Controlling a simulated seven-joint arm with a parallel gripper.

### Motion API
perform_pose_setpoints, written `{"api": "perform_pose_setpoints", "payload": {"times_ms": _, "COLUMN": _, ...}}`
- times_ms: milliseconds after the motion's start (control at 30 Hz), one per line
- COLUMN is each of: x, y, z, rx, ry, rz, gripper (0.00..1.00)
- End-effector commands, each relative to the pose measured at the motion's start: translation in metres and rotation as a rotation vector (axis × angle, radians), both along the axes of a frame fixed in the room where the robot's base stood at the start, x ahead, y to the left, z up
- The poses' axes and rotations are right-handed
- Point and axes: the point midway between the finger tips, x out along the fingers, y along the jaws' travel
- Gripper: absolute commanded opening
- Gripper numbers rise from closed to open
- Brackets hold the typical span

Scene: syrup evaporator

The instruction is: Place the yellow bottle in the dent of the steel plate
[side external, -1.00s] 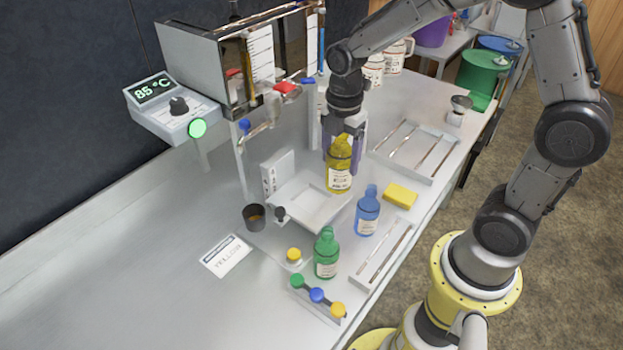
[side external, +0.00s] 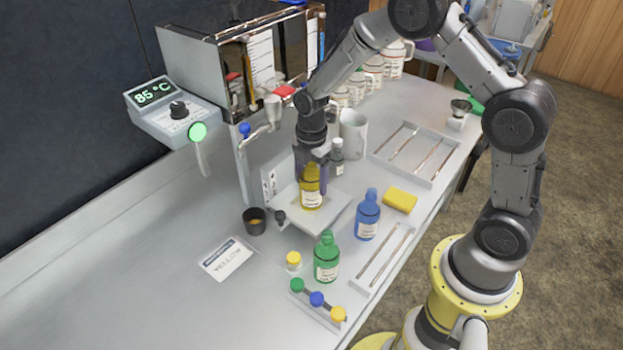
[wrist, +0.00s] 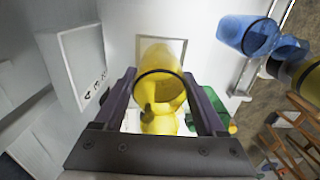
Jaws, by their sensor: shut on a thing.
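My gripper (side external: 311,180) is shut on the yellow bottle (side external: 311,196), with one finger on each side of it. The bottle is upright, with a white label facing the side camera. It is over the steel plate (side external: 333,209), in front of the plate's upright back block. In the wrist view the yellow bottle (wrist: 160,88) is between the fingers, and the outline of the square dent (wrist: 178,45) shows beyond it. I cannot tell whether the bottle's base touches the plate.
A blue bottle (side external: 367,215) and a green bottle (side external: 326,258) stand to the right and front of the plate. A dark cup (side external: 254,221) is at its left. A yellow sponge (side external: 400,200) and a tray with rods (side external: 415,152) lie to the right. The evaporator's tap (side external: 268,125) is behind.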

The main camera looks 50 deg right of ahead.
Motion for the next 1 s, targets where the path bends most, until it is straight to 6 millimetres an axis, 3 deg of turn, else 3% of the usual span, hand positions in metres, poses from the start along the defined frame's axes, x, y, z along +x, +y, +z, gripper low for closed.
{"api": "perform_pose_setpoints", "payload": {"times_ms": 300, "x": 0.000, "y": 0.000, "z": -0.002, "rx": 0.000, "ry": -0.001, "rz": 0.000, "gripper": 0.04}}
{"api": "perform_pose_setpoints", "payload": {"times_ms": 333, "x": 0.000, "y": 0.000, "z": -0.003, "rx": 0.000, "ry": 0.000, "rz": 0.000, "gripper": 0.76}}
{"api": "perform_pose_setpoints", "payload": {"times_ms": 467, "x": 0.000, "y": 0.000, "z": -0.002, "rx": 0.000, "ry": -0.001, "rz": 0.000, "gripper": 1.00}}
{"api": "perform_pose_setpoints", "payload": {"times_ms": 767, "x": 0.000, "y": 0.000, "z": 0.001, "rx": 0.000, "ry": -0.002, "rz": 0.000, "gripper": 1.00}}
{"api": "perform_pose_setpoints", "payload": {"times_ms": 1000, "x": 0.001, "y": 0.000, "z": 0.035, "rx": 0.000, "ry": -0.006, "rz": 0.000, "gripper": 1.00}}
